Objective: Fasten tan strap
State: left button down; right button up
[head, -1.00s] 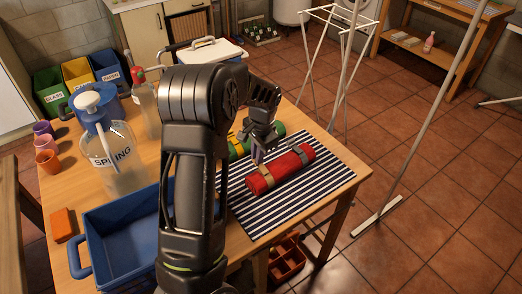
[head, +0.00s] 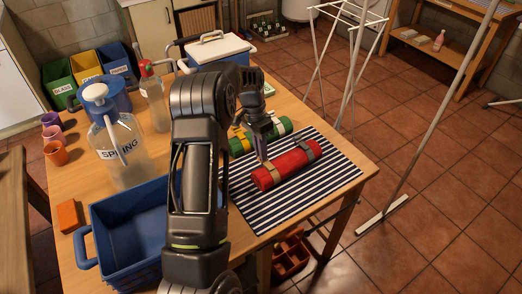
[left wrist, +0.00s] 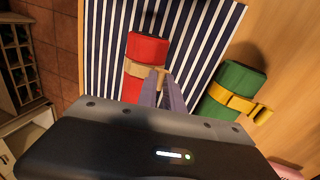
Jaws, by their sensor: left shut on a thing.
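A red roll (head: 293,166) lies on a striped mat (head: 335,170). It has a tan strap (head: 272,174) around its near-left end and a grey strap (head: 313,149) toward the other end. My left gripper (head: 262,155) is low at the tan strap. In the left wrist view, the fingers (left wrist: 162,92) are shut at the strap's free tan end, which sticks out beside the red roll (left wrist: 147,48). The tan strap (left wrist: 136,70) crosses the roll there. The fingertips partly hide the end, so how the strap is joined cannot be told. My right gripper is not in view.
A green roll (left wrist: 243,75) with a yellow strap (left wrist: 232,99) lies close beside the red one. A blue crate (head: 110,211), a large bottle (head: 118,160) and an orange block (head: 68,216) stand left on the table. The mat's right part is clear.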

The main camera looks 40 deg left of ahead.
pick_arm(q)
jog(key=c, duration=1.5)
grip_release()
jog(key=shift+f, duration=0.1)
jog(key=shift+b+v, duration=0.9)
jog(key=shift+v, duration=3)
jog(key=shift+s+d, duration=0.1)
